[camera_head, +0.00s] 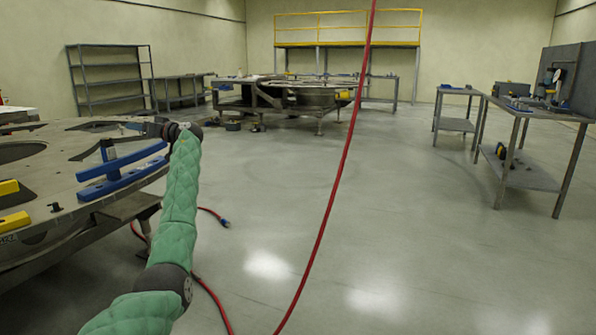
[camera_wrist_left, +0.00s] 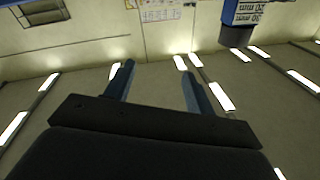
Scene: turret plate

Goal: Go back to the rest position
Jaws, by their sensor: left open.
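My left arm, in a green padded sleeve, reaches up from the bottom of the head view. My right gripper is in neither view.
A red hose (camera_head: 335,190) hangs down across the middle, with a loose end on the floor. Yellow blocks (camera_head: 12,222) lie at the plate's left. A blue labelled object (camera_wrist_left: 240,18) shows in the wrist view.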

